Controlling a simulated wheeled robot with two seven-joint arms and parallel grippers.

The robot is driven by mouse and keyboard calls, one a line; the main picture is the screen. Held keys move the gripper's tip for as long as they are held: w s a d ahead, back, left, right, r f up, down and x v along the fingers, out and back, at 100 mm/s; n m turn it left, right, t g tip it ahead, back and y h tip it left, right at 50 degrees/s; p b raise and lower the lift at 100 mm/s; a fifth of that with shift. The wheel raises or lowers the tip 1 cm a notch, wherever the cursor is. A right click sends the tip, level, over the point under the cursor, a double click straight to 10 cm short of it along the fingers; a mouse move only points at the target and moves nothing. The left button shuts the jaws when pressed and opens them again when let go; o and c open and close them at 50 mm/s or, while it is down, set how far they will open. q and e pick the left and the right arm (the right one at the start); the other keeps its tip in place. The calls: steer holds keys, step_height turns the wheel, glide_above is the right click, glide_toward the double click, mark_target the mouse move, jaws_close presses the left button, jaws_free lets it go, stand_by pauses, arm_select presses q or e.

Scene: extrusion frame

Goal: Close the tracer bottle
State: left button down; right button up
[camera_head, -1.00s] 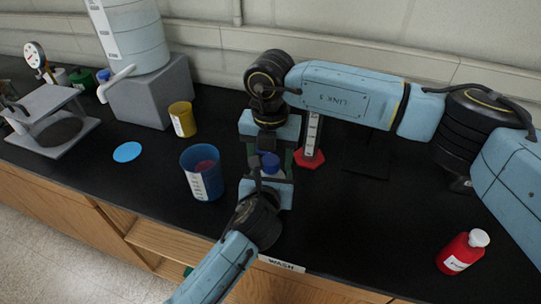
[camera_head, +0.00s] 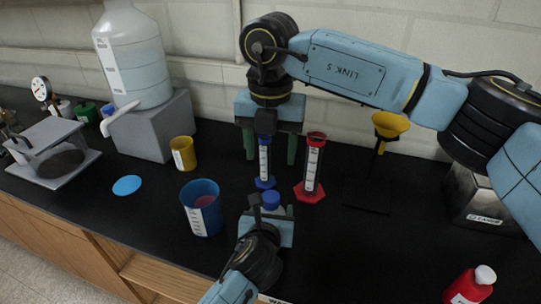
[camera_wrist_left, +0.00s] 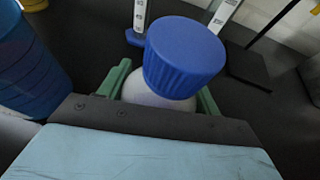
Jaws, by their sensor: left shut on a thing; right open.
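A pale bottle (camera_wrist_left: 158,96) with a ribbed blue cap (camera_wrist_left: 182,55) is in the left wrist view; I take it for the tracer bottle, as no name is readable. The cap sits on the bottle's top and looks slightly tilted; whether it is fully tight cannot be told. The cap also shows in the head view (camera_head: 270,200). My left gripper (camera_head: 267,218) is shut on the bottle, its green fingers on either side in the left wrist view (camera_wrist_left: 162,90). My right gripper (camera_head: 271,158) is open and empty, raised above and behind the bottle, fingers pointing down.
A blue cylinder (camera_head: 264,165) and a red one (camera_head: 313,168) stand behind the bottle. A blue beaker (camera_head: 202,210) is to its left, with a yellow cup (camera_head: 183,153) farther back. A yellow funnel (camera_head: 390,128) and a red bottle (camera_head: 468,288) are at right.

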arm_select(q)
steer(key=shift+c, duration=1.2)
jaws_free()
steer(key=shift+s, duration=0.1)
steer(key=p+v, duration=0.1)
steer(key=v, duration=1.2)
